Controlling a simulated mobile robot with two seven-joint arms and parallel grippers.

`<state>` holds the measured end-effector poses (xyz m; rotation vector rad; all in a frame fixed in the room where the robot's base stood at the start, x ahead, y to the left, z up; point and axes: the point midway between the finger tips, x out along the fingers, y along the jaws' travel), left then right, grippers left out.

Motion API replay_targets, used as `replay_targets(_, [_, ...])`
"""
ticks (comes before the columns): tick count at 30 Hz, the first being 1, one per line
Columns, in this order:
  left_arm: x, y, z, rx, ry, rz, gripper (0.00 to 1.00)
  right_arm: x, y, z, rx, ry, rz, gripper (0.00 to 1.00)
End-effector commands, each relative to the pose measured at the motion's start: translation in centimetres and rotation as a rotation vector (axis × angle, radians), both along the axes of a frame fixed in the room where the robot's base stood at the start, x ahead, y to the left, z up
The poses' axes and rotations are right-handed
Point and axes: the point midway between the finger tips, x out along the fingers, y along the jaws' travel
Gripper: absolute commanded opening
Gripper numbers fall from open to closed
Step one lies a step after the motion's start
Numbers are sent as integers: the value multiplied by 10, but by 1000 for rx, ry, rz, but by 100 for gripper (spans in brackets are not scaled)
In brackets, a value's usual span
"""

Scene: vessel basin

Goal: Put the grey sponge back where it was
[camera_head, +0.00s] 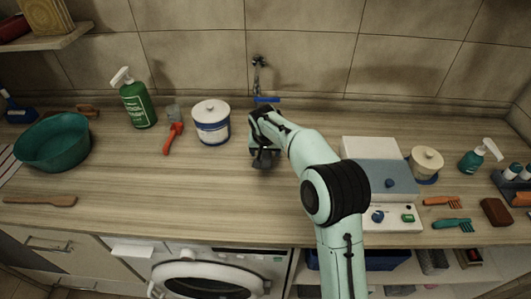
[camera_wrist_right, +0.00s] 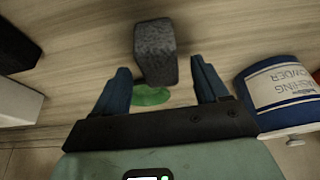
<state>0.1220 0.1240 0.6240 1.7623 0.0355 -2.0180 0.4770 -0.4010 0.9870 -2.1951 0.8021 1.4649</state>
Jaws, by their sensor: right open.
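The grey sponge (camera_wrist_right: 155,52) shows in the right wrist view as a dark speckled block. Its near end is between the blue fingertips of my right gripper (camera_wrist_right: 161,66), with a gap on each side. The gripper is open and not clamped on it. A flat green patch (camera_wrist_right: 151,96) lies on the counter just below the sponge's near end; I cannot tell what it is. In the head view, my right gripper (camera_head: 264,158) is low over the middle of the counter, and the sponge cannot be made out clearly there. My left gripper is not in view.
A white and blue washing powder tub (camera_head: 211,121) stands left of the right gripper. Further left are a red-handled brush (camera_head: 173,138), a green spray bottle (camera_head: 137,100) and a teal basin (camera_head: 53,143).

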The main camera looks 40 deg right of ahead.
Motion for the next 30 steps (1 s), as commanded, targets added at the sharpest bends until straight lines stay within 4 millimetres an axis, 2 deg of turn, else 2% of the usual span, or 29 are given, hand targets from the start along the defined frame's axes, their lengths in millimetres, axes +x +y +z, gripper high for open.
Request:
replay_targets(6, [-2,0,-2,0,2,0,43,-14,13,46,0,-5,2,74])
replay_targets(13, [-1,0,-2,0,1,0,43,-26,22,82,0,-3,1,74])
replay_targets(18, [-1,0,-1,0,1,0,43,-30,25,92,-1,-1,1,74])
replay_targets(30, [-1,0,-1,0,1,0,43,-30,25,93,-1,-1,1,74])
